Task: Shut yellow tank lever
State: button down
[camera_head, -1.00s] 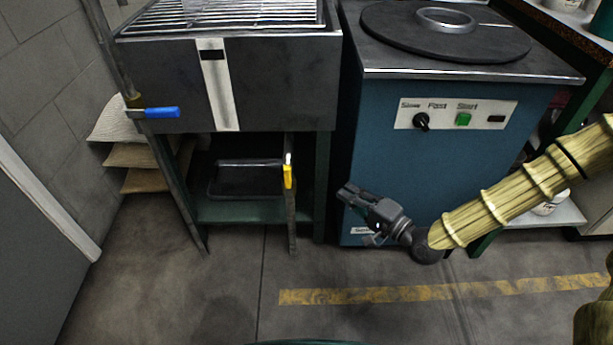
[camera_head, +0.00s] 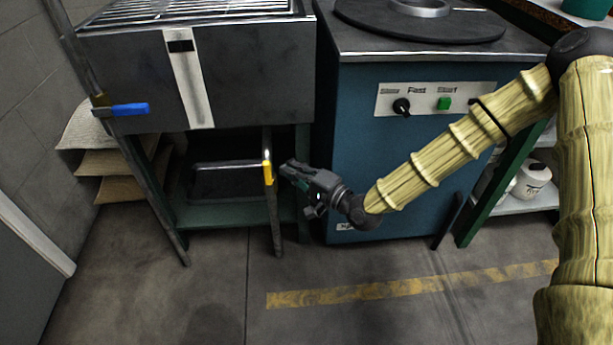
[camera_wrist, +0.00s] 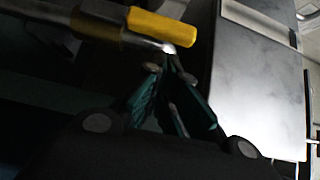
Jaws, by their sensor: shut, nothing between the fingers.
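The yellow lever (camera_head: 268,173) hangs down along a pipe under the front of the dark metal tank (camera_head: 250,80). In the wrist view the yellow lever (camera_wrist: 162,27) lies across the top, with a shiny metal tip at its lower side. My gripper (camera_head: 286,168) is just right of the lever in the head view. Its fingers are shut and empty. In the wrist view the fingertips (camera_wrist: 170,62) are right by the lever's lower edge; I cannot tell whether they touch it.
A blue lever (camera_head: 128,109) sits on another pipe at the tank's left. The teal machine (camera_head: 350,170) with a knob and green button stands close on the right. A dark tray (camera_head: 225,180) lies on the shelf below the tank. Floor in front is clear.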

aim_at(268, 179)
jog(key=shift+a, duration=0.75)
jog(key=shift+r, duration=0.1)
jog(key=a+p, duration=0.1)
jog(key=p, duration=0.1)
jog(key=a+r+n+p, duration=0.1)
jog(key=p, duration=0.1)
jog(key=shift+a+g+h, duration=0.25)
jog(key=shift+g+h, duration=0.15)
